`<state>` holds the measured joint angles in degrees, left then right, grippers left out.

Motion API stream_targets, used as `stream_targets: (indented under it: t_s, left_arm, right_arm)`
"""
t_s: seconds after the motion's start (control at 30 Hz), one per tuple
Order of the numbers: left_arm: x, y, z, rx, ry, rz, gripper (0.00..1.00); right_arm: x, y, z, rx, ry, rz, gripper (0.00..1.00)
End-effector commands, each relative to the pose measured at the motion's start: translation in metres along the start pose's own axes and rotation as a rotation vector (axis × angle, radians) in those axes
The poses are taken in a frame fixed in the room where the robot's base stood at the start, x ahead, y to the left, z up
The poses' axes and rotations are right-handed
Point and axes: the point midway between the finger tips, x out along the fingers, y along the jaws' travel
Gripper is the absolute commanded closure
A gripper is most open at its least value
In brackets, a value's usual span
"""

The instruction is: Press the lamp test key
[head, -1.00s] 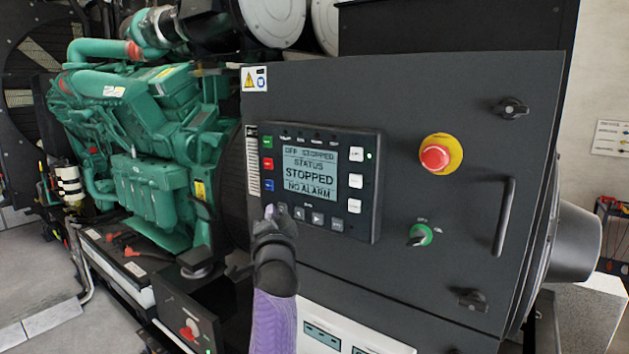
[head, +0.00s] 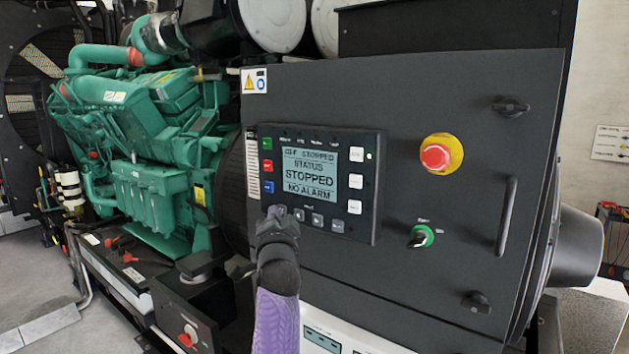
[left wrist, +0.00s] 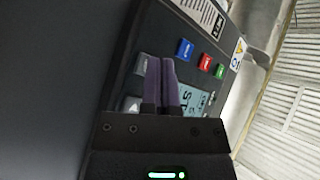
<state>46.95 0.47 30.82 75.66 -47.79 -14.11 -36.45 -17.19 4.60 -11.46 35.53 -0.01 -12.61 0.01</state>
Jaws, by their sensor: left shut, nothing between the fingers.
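The control panel (head: 374,190) is a dark unit with a lit display (head: 309,172) reading "STOPPED" and "NO ALARM". White keys (head: 355,181) stand right of the display, with a green light by the top one. Grey keys (head: 317,219) run along the bottom; labels are too small to read, so I cannot tell which is lamp test. My left gripper (head: 278,212) is shut and empty, its purple fingertips at the left end of the bottom row, hiding part of it. In the left wrist view the fingertips (left wrist: 161,68) overlap the panel beside a grey key (left wrist: 143,65); contact is unclear.
Green, red and blue keys (head: 267,166) line the panel's left side. A red emergency stop (head: 436,157) on yellow, a green rotary switch (head: 421,236) and a door handle (head: 506,216) are to the right. The green engine (head: 150,150) stands left.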

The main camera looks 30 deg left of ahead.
Motion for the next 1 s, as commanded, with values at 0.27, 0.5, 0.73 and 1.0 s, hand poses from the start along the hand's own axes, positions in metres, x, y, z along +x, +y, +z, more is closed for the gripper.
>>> stream_targets:
  t_s: [0.27,0.5,0.73,1.0]
  left_arm:
    - [0.001,0.001,-0.001,0.0,0.0,0.0,1.0]
    - [0.002,0.003,-0.002,0.001,0.0,0.0,1.0]
    - [0.004,0.003,-0.003,0.0,0.0,0.0,1.0]
    - [-0.002,-0.004,0.0,0.001,-0.001,0.001,1.0]
  right_arm:
    - [0.004,0.0,0.0,0.0,0.0,0.0,0.41]
    - [0.007,0.0,0.001,0.0,0.0,0.0,0.41]
    - [0.009,0.0,0.001,0.0,0.0,0.0,0.41]
    - [-0.007,0.0,-0.001,0.0,0.0,0.0,0.41]
